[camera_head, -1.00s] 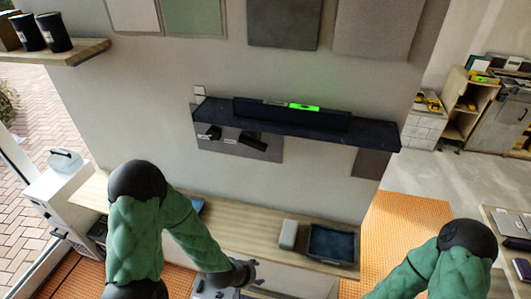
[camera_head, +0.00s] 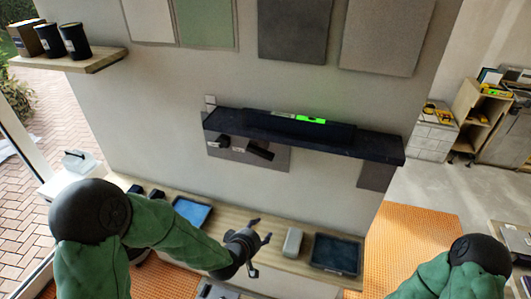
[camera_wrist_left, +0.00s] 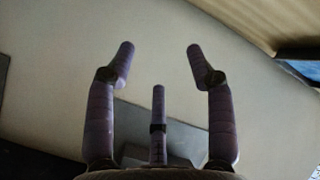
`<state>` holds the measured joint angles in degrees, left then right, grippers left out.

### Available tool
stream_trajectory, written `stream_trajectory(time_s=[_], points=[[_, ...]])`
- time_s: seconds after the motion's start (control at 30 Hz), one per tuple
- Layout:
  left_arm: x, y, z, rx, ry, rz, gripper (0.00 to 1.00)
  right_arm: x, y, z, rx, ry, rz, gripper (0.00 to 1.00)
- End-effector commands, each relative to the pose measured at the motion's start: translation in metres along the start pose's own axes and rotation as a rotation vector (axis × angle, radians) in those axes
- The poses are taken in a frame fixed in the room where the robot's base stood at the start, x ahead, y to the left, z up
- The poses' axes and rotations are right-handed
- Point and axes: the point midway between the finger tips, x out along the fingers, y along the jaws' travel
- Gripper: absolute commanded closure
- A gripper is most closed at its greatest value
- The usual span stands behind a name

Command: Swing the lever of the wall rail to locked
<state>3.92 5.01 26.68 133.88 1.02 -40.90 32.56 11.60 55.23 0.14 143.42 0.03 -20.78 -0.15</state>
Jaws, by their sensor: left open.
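The dark wall rail (camera_head: 370,143) runs along the wall like a narrow ledge, with a long dark level with a lit green window (camera_head: 311,119) on top. Below its left part is a grey plate (camera_head: 278,163) carrying a small black block (camera_head: 222,142) and a short dark bar (camera_head: 260,151), which looks like the lever and slants down to the right. My left gripper (camera_head: 265,231) is open and empty, below the plate and apart from it, above the wooden bench. Its spread fingers show in the left wrist view (camera_wrist_left: 158,62) before the pale wall. My right gripper is out of view.
The wooden bench (camera_head: 235,219) along the wall holds a blue-lined tray (camera_head: 192,211), a pale grey box (camera_head: 292,242) and a dark bin (camera_head: 336,254). A shelf (camera_head: 80,60) with dark cans is at upper left. The wall between rail and bench is clear.

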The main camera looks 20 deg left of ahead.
Motion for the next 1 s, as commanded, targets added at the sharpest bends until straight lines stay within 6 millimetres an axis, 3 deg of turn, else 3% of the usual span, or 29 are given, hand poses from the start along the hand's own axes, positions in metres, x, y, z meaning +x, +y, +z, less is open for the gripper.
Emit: stream_trajectory(time_s=[0.03, 0.3, 0.5, 0.6, 0.77, 1.0], points=[[-0.011, 0.020, -0.017, -0.025, 0.047, 0.045, 0.46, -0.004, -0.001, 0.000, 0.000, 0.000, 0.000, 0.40], [-0.069, 0.101, -0.082, -0.187, 0.240, 0.281, 0.46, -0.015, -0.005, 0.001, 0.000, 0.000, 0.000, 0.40], [-0.110, 0.140, -0.112, -0.281, 0.326, 0.429, 0.46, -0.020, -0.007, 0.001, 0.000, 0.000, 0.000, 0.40], [-0.121, 0.150, -0.120, -0.307, 0.347, 0.471, 0.46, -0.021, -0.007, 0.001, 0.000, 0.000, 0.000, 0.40], [-0.124, 0.155, -0.124, -0.323, 0.357, 0.491, 0.46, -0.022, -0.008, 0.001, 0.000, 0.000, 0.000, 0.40], [-0.103, 0.165, -0.134, -0.322, 0.355, 0.489, 0.46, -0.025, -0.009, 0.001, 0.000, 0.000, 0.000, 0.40]])
